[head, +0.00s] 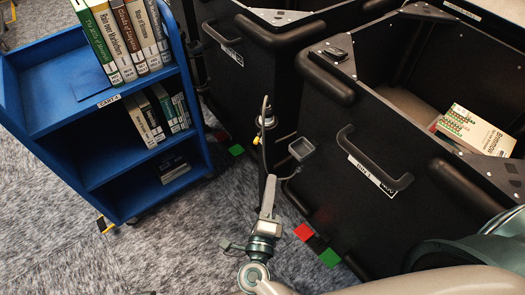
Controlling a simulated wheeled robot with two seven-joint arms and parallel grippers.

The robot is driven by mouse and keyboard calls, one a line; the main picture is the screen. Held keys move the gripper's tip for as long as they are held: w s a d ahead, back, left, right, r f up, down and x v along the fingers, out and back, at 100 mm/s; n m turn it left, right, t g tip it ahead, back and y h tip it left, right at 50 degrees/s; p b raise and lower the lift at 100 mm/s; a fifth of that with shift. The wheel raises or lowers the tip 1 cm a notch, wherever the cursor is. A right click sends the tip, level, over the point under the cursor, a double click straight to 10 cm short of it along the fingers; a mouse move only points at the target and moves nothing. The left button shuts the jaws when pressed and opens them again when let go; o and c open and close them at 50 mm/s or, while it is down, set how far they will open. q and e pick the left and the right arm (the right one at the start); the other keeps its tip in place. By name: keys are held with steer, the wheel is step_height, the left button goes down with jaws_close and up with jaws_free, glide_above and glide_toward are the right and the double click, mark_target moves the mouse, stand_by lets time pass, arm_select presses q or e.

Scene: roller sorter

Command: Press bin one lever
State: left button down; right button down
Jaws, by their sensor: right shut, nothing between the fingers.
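Bin one is the black bin (345,185) on the right, with a dark handle (372,160) and a white label that seems to read "BIN 1". At its lower front edge, a red patch (303,231) and a green patch (330,258) flank a dark piece (317,244). This may be the lever, but its shape is hard to make out. My right gripper (269,188) is shut and empty, pointing up the picture. It is left of and above the patches in the picture, apart from them. My left gripper is not in view.
A blue cart (60,110) with several books stands at left. A second black bin (235,75) stands behind, with another green patch (236,150) near its foot. A thin dark post (266,120) is just beyond my gripper. A book (475,130) lies in bin one. Carpet lies clear at lower left.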

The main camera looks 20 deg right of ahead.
mark_target(259, 137)
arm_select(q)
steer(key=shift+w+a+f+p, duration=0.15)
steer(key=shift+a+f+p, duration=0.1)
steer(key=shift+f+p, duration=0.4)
arm_select(e)
steer(key=w+d+r, duration=0.1)
steer(key=w, duration=1)
steer(key=shift+w+d, duration=0.2)
steer(key=shift+w, duration=0.05)
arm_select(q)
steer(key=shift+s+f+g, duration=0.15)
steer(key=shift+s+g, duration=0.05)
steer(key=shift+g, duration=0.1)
arm_select(e)
steer(key=shift+r, duration=0.1)
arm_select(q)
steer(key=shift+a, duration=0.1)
